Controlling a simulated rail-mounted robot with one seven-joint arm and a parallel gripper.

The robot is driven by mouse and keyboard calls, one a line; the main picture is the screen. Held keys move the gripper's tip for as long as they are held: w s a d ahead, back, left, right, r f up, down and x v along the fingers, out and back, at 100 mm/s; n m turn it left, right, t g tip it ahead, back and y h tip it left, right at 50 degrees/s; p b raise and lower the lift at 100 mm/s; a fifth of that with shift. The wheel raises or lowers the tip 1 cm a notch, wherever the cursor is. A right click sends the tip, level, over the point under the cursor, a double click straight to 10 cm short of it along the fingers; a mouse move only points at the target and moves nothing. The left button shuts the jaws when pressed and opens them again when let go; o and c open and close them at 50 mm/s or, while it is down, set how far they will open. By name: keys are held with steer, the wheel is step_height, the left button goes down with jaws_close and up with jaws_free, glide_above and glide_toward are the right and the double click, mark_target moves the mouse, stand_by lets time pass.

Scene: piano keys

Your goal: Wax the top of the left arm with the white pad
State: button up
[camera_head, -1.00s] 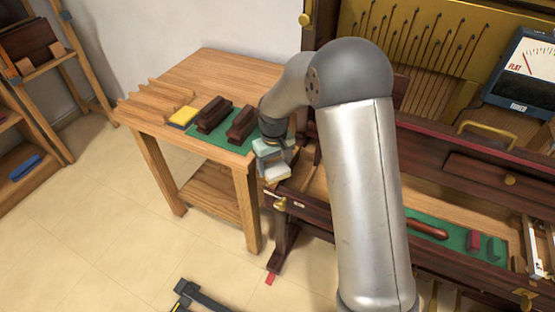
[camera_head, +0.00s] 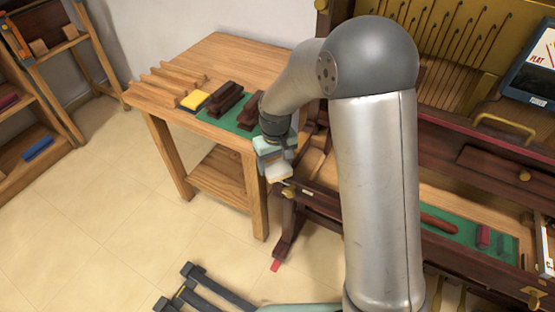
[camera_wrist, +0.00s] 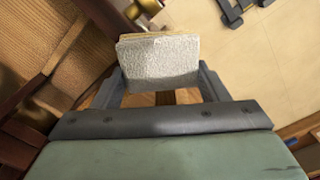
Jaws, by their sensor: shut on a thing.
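The white pad (camera_head: 278,172) is held between the fingers of my gripper (camera_head: 275,158). In the wrist view the pad (camera_wrist: 158,60) shows a white, rough face with a tan upper edge, clamped between the two grey fingers (camera_wrist: 160,88). The piano's left arm (camera_head: 309,197) is dark wood, at the left end of the piano, just right of and below the pad in the head view. The pad partly overlaps it in the picture, so I cannot tell whether they touch. My arm hides much of the piano behind it.
A wooden bench (camera_head: 225,60) stands left of the piano, with a green mat, dark brush-like blocks (camera_head: 226,98) and a yellow-topped block (camera_head: 194,101). A green tray area (camera_head: 455,231) with tools lies inside the piano. Open tiled floor (camera_head: 110,220) is at left front.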

steer(key=shift+r, duration=0.1)
steer(key=shift+r+p, duration=2.05)
steer(key=shift+r, duration=0.9)
steer(key=shift+r+p, duration=0.95)
steer(key=shift+r, duration=0.55)
